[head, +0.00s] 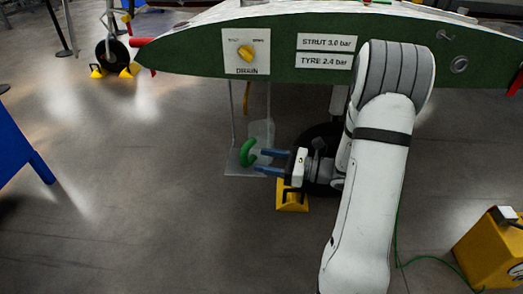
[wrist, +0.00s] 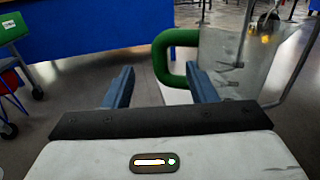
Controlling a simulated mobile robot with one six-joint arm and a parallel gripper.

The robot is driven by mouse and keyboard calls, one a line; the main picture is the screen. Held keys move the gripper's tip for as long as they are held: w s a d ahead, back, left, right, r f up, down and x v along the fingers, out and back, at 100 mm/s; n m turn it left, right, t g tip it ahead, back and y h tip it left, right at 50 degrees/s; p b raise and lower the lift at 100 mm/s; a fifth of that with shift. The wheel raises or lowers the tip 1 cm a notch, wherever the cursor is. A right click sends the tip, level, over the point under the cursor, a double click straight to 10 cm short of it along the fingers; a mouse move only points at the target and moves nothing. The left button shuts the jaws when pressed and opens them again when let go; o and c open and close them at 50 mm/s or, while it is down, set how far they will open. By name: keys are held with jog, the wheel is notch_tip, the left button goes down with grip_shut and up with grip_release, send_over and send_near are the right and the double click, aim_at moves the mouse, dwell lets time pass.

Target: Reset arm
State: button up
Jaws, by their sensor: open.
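My gripper (head: 272,161) is at the end of my white arm, below the green panel. Its two blue fingers point left in the head view and are apart, with nothing between them that I can make out. It also shows in the wrist view (wrist: 160,88). A green curved handle (head: 247,153) is just beyond the fingertips in the head view. In the wrist view the green handle (wrist: 178,38) is ahead, close to the right finger, on a clear plate (wrist: 228,55). I cannot tell whether the finger touches the handle.
A green panel (head: 210,50) with a yellow knob (head: 245,52) and pressure labels (head: 326,52) spans above my arm. A yellow chock (head: 292,197) sits below the gripper. A yellow box (head: 490,250) with a green hose stands at lower right. A blue bench (head: 14,145) is at left.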

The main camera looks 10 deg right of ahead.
jog(key=s+a+r+n+g+h+p, duration=0.3)
jog(key=s+a+r+n+g+p, duration=0.15)
jog(key=s+r+n+p, duration=0.4)
jog(key=s+a+r+n+g+h+p, duration=0.35)
jog(key=s+r+n+g+p, duration=0.2)
jog(key=r+p, duration=0.6)
jog(key=s+d+r+n+t+h+p, duration=0.2)
jog(key=s+d+r+n+h+p, duration=0.1)
jog(key=r+p, duration=0.4)
jog(key=s+d+r+n+t+h+p, duration=0.1)
jog(key=s+d+r+n+h+p, duration=0.2)
jog(key=r, duration=1)
jog(key=n+h+p, duration=0.3)
jog(key=shift+d+r+n+t+p, duration=0.2)
jog(key=shift+n+t+p, duration=0.2)
jog(key=shift+o, duration=0.3)
